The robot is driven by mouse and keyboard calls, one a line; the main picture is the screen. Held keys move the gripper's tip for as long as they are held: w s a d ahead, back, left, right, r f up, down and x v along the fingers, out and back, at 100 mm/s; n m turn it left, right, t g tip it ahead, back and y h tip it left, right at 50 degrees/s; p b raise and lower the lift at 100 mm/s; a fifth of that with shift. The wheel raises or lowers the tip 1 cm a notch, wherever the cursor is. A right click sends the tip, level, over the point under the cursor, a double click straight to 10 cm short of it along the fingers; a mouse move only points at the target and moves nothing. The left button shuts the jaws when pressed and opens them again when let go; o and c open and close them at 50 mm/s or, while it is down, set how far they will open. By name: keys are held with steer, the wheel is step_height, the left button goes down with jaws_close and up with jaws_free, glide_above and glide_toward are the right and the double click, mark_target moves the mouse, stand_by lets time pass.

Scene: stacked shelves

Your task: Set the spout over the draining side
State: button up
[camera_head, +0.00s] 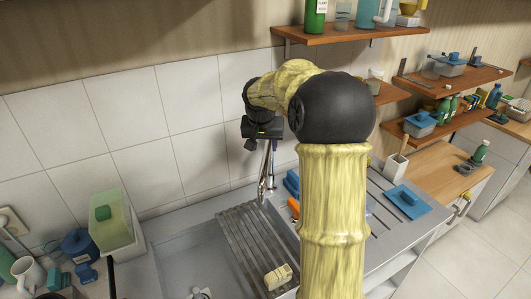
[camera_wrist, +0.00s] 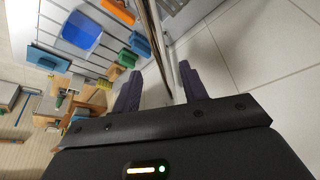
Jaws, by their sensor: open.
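The chrome spout (camera_head: 265,178) rises near the tiled wall, behind the sink basin (camera_head: 185,265). The draining side (camera_head: 378,232), with dark grooves, lies to the right, partly hidden by my arm. My gripper (camera_head: 268,145) is at the upper part of the spout. In the wrist view, the two purple fingers of my gripper (camera_wrist: 160,88) are apart, and the spout (camera_wrist: 152,35) runs between them. I cannot tell whether either finger touches it. The spout's outlet is hard to make out.
A ribbed grey rack (camera_head: 243,240) crosses the basin's right part, with a beige sponge (camera_head: 278,276) at its front. A blue item (camera_head: 407,197) and a white container (camera_head: 396,166) stand on the right. Wooden shelves (camera_head: 350,33) hang above.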

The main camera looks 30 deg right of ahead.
mark_target(265, 157)
steer(key=p+x, duration=0.1)
steer(key=x, duration=0.5)
steer(key=shift+w+d+f, duration=0.1)
steer(key=shift+w+f, duration=0.1)
steer(key=shift+f, duration=0.1)
steer(key=shift+c, duration=0.2)
jaws_close()
